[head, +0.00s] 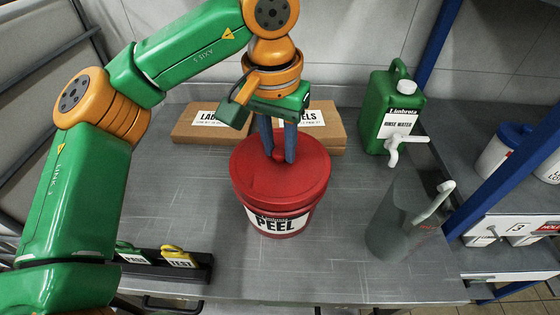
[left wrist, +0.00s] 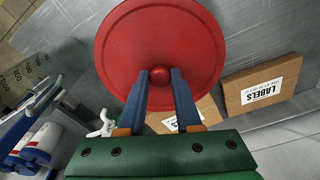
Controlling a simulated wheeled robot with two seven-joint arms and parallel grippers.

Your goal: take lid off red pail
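The red pail (head: 312,212), labelled PEEL, stands upright on the grey bench in the head view. Its round red lid (head: 305,178) sits on top and looks level; it fills much of the left wrist view (left wrist: 125,50). My left gripper (head: 278,157) points down at the lid's centre. Its two blue fingers stand on either side of the small red knob (left wrist: 160,75) and appear to touch it, with no clear gap. The pail's body is hidden behind the lid in the left wrist view. My right gripper is not in view.
Cardboard boxes marked LABELS (head: 322,128) lie behind the pail. A green rinse water jug (head: 385,105) with a white tap and a grey pitcher (head: 395,225) stand to the right. A dark rack (head: 190,272) with tagged tools is front left. A blue-posted shelf borders the right.

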